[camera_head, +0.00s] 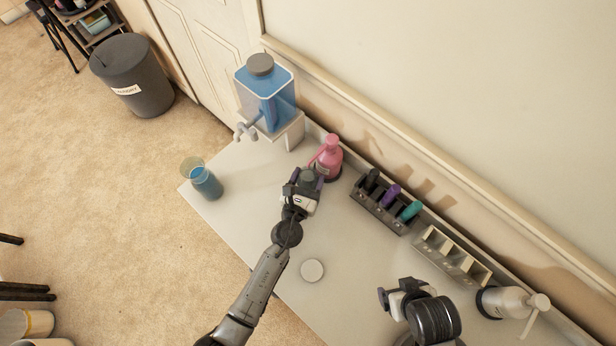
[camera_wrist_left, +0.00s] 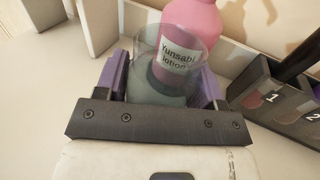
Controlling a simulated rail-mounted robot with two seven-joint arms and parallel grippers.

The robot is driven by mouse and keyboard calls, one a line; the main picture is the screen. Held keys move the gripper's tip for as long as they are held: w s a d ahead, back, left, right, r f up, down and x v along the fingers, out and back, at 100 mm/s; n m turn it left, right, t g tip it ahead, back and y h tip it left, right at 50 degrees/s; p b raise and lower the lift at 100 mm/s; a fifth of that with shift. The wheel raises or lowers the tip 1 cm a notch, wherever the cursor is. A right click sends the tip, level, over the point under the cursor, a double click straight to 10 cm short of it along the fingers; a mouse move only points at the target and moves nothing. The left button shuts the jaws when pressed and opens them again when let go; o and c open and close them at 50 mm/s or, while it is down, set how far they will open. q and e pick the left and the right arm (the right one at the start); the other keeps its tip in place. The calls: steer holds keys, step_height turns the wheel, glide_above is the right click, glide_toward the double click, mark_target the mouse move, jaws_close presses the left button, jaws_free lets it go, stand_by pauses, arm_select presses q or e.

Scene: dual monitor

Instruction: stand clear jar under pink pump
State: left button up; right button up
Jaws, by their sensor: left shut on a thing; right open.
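The pink pump bottle (camera_head: 331,158), labelled "Yunsabi lotion", stands at the back of the table; its body also shows in the left wrist view (camera_wrist_left: 193,24). Its spout points to the lower left in the head view. My left gripper (camera_head: 307,180) is close in front of it, shut on the clear jar (camera_wrist_left: 160,72). The jar is between the purple fingers and overlaps the bottle's lower body in the left wrist view. Whether the jar's base touches the table is hidden. My right gripper (camera_head: 397,291) is open and empty above the table's right part.
A blue-filled dispenser (camera_head: 264,98) stands behind left, with a glass of blue liquid (camera_head: 206,182) near the table's left edge. A dark numbered rack (camera_head: 379,208), a pale rack (camera_head: 452,255) and a white pump bottle (camera_head: 503,300) line the back right. A white disc (camera_head: 312,270) lies front centre.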

arm_select(q)
steer(key=o, duration=0.7)
steer(key=shift+f, duration=0.1)
steer(key=shift+c, duration=0.2)
steer(key=o, duration=0.5)
steer(key=shift+c, duration=0.2)
steer(key=shift+r, duration=0.3)
steer(key=v, duration=1.2)
